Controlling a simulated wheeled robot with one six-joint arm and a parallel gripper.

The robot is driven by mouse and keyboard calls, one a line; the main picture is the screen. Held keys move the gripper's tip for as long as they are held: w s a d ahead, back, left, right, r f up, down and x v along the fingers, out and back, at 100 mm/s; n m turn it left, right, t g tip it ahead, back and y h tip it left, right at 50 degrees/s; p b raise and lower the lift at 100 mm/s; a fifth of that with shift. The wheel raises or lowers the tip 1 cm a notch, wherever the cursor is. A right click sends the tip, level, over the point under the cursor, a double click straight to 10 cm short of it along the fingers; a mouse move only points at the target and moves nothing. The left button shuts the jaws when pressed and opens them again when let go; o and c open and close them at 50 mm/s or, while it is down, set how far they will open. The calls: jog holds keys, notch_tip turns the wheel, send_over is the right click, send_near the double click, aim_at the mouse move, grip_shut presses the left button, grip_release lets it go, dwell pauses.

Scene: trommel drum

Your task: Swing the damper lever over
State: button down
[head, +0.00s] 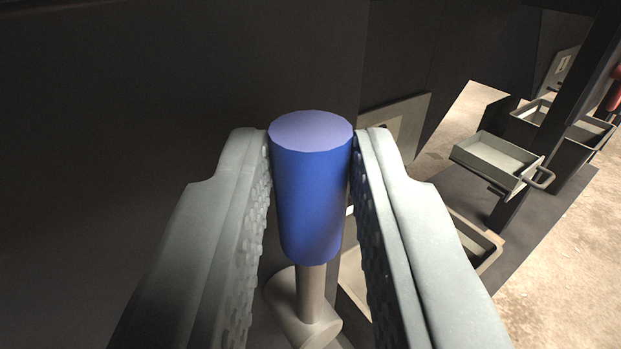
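The damper lever has a blue cylindrical grip (312,195) on a short grey metal stem (311,290). The stem runs down to a rounded grey hub (300,315), partly hidden by my fingers. My gripper (311,140) has one ribbed grey finger on each side of the blue grip. The finger pads meet both sides of the grip near its top end, so the gripper looks shut on it. The grip's flat end faces up, level with the fingertips.
A large dark panel (130,90) fills the left and back. To the right are a grey tray with a handle (497,160), another bin (578,128) behind it, and a dark post (578,80). Pale floor (560,255) lies open at the lower right.

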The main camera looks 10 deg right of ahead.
jog(key=shift+w+d+m+g, duration=0.2)
jog(key=shift+d+m, duration=0.15)
jog(key=shift+d, duration=0.05)
jog(key=shift+w+d+m+g, duration=0.15)
jog(key=shift+d+m+g, duration=0.05)
jog(key=shift+d+m, duration=0.2)
jog(key=c, duration=1.3)
grip_release()
jog(key=shift+o, duration=0.2)
jog(key=v, duration=1.7)
jog(key=shift+s, duration=0.25)
jog(key=shift+c, duration=0.4)
